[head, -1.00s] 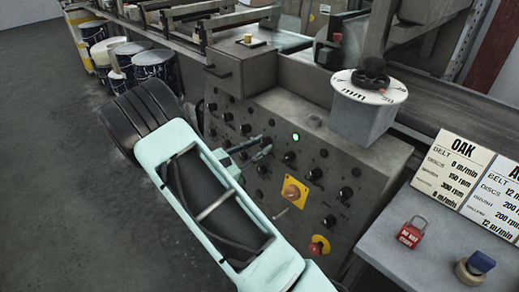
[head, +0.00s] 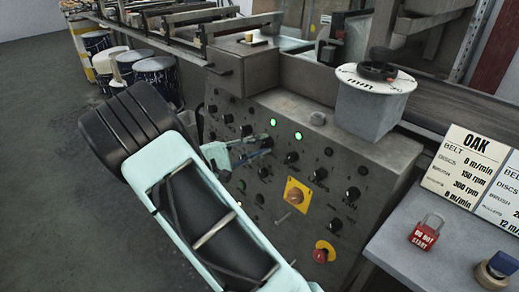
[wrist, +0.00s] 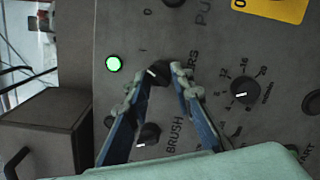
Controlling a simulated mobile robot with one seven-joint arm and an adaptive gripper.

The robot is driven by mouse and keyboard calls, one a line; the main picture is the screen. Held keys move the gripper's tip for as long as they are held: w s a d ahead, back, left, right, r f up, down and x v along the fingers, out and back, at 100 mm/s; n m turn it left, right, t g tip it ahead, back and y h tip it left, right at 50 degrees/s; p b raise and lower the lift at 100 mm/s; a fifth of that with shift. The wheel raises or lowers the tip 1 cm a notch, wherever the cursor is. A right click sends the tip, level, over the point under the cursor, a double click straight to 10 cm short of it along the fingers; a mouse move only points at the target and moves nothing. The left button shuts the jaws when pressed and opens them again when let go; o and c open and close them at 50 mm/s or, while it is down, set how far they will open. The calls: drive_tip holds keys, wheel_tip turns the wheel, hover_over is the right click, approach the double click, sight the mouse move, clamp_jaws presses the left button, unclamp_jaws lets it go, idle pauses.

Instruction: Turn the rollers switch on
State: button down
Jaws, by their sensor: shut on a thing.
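The rollers switch (wrist: 157,72) is a small black knob with a white pointer line, beside a label whose visible end reads "RS". In the wrist view my gripper (wrist: 165,72) has its two blue fingers closed on either side of it. The pointer is tilted towards a small mark beside the knob. A green lamp (wrist: 113,63) next to it is lit. In the head view my gripper (head: 267,143) is at the panel face and the knob between its tips cannot be made out. Two green lamps (head: 272,122) glow above it there.
The grey control panel (head: 330,145) carries several other knobs close by, including the brush knob (wrist: 148,135). A yellow-plated switch (head: 295,196) and a red emergency button (head: 322,252) sit lower. A side table (head: 400,245) holds a red padlock (head: 427,231).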

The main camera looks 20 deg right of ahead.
drive_tip(key=shift+m, duration=0.5)
drive_tip(key=c, duration=1.7)
unclamp_jaws()
drive_tip(key=shift+a, duration=0.15)
drive_tip(key=v, duration=1.1)
drive_tip(key=shift+a+r, duration=0.1)
drive_tip(key=shift+a, duration=0.3)
